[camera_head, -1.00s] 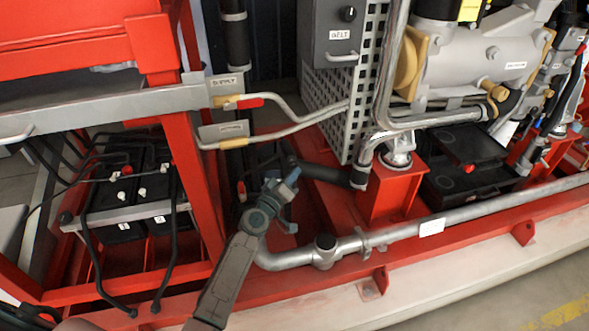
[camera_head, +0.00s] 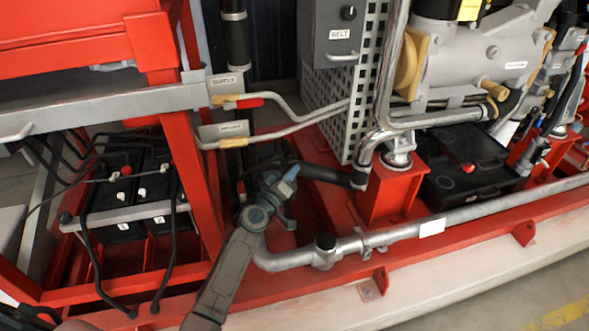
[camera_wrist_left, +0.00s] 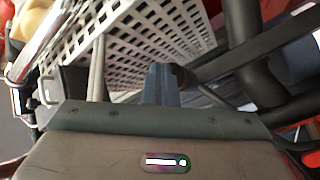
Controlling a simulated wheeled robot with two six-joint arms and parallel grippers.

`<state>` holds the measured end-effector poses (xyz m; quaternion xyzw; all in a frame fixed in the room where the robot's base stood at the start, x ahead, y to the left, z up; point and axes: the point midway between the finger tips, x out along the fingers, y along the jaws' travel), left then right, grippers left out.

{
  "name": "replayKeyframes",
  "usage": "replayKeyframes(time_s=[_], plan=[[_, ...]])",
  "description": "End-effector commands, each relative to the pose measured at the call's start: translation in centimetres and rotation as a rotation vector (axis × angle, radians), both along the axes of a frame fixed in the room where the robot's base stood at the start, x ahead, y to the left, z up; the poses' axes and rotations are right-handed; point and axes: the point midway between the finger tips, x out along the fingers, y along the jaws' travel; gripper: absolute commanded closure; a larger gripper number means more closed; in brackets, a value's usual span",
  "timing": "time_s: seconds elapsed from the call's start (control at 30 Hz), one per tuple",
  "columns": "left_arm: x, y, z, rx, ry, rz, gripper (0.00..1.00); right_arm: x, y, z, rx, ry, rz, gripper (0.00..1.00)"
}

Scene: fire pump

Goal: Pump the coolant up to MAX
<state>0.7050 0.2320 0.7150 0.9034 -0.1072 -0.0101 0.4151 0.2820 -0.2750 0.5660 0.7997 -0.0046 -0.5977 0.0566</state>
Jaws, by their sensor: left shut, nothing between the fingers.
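My left gripper (camera_head: 289,176) is shut and empty. It reaches up from the bottom of the head view, in front of the black hose below the supply and return pipes. In the left wrist view its blue-grey fingers (camera_wrist_left: 160,84) are together, pointing toward the perforated guard and dark hoses. I cannot make out a coolant pump handle, a level gauge or a MAX mark. Part of the area behind my gripper is hidden by it. My right gripper is not in view.
A valve labelled SUPPLY (camera_head: 226,98) with a red lever sits above a second labelled valve (camera_head: 232,141). The perforated guard (camera_head: 337,118) and a red post (camera_head: 388,192) stand to the right. A grey pipe (camera_head: 390,236) runs along the red frame. Batteries (camera_head: 130,190) lie left.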

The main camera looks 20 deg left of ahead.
Motion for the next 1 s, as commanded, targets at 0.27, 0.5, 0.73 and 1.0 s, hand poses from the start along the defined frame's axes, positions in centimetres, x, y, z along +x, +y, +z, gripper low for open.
replayKeyframes(time_s=[0.27, 0.5, 0.73, 1.0], plan=[[0.2, 0.1, 0.1, 0.0, -0.003, 0.002, 1.0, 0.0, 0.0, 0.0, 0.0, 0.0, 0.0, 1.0], [0.0, 0.0, 0.2, 0.0, -0.003, 0.002, 1.0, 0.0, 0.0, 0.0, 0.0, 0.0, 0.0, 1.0], [-1.1, -0.8, 0.1, 0.0, -0.002, 0.001, 1.0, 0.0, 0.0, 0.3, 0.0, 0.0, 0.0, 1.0], [-2.2, -1.4, 0.1, 0.0, -0.001, 0.001, 1.0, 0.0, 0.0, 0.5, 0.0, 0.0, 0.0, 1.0]])
